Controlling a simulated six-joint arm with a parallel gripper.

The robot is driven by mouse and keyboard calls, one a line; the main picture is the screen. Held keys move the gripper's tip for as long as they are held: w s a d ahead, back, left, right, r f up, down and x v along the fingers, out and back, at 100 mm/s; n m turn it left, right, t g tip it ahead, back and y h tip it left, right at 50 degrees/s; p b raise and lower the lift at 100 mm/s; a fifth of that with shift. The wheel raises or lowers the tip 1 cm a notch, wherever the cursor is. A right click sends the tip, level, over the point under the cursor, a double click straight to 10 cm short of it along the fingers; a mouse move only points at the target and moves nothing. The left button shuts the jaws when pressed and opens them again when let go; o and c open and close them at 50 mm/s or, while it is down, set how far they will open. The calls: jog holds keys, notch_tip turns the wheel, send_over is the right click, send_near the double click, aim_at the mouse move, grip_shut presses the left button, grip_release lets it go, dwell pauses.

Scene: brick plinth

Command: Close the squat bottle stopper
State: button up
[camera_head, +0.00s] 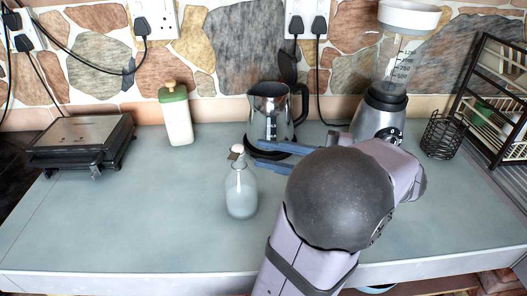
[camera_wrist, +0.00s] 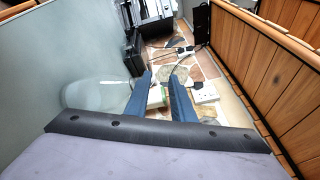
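The squat bottle (camera_head: 241,192) is clear glass and stands upright near the middle of the worktop. Its pale round stopper (camera_head: 237,149) shows above the neck, with a small brownish part beside it. I cannot tell whether the stopper is seated in the mouth. My gripper (camera_head: 256,149) comes in from the right, with its blue fingers pointing left near the stopper. In the wrist view, the fingers (camera_wrist: 162,72) are apart with nothing visibly held. The bottle (camera_wrist: 92,95) is to their left there, and I cannot make out the stopper.
A steel kettle (camera_head: 270,115) stands just behind my fingers. A green-capped bottle (camera_head: 176,115) and a grill (camera_head: 82,143) stand to the left. A blender (camera_head: 383,105), a black wire basket (camera_head: 442,136) and a rack (camera_head: 492,95) stand to the right. The front left worktop (camera_head: 120,225) is clear.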

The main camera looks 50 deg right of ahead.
jog(key=p+v, duration=0.3)
jog(key=p, duration=0.1)
jog(key=shift+s+d, duration=0.15)
jog(key=shift+s, duration=0.25)
jog(key=shift+p, duration=0.3)
dwell(0.6)
